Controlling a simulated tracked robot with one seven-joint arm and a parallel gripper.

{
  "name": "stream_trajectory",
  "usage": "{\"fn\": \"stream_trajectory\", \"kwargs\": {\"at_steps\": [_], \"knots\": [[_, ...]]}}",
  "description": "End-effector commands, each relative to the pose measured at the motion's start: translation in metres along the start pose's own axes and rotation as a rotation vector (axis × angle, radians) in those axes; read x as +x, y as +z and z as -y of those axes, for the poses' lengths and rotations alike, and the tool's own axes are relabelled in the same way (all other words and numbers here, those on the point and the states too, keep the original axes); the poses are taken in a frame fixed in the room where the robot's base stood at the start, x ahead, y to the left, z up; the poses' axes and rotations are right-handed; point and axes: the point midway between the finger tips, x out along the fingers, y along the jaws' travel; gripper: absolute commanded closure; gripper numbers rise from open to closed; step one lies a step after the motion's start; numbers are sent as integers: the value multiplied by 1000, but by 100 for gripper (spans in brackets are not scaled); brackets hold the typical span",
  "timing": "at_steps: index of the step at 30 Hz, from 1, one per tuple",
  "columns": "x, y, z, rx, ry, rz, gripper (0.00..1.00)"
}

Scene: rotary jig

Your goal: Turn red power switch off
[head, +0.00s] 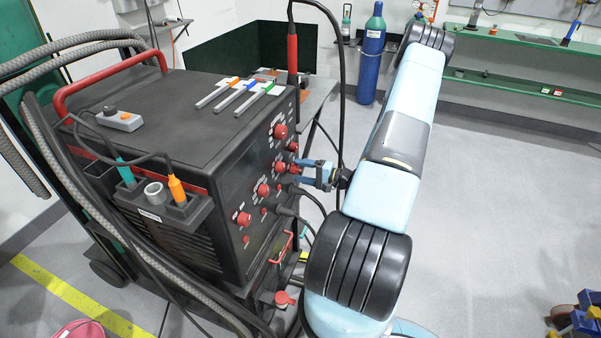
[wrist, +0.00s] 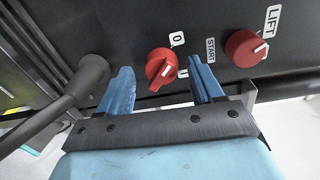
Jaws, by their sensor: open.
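The red power switch (wrist: 162,68) is a round red knob on the black panel, with a white mark on its face and a "0" label beside it at the upper right. In the wrist view my gripper (wrist: 160,88) is open, with one blue finger on each side of the switch. I cannot tell whether either finger touches it. In the head view my gripper (head: 306,172) is at the front panel of the black machine (head: 215,160). There the fingers partly hide the panel, and I cannot single out the switch.
Another red knob (wrist: 244,48) near "START" and "LIFT" labels sits to the right. A thick cable plug (wrist: 90,75) is close to the left finger. Several red knobs line the panel.

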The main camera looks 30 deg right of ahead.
Motion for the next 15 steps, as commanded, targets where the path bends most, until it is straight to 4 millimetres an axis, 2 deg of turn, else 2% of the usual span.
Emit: {"fn": "stream_trajectory", "kwargs": {"at_steps": [15], "knots": [[-95, 0, -1, 1, 2, -2, 34]]}}
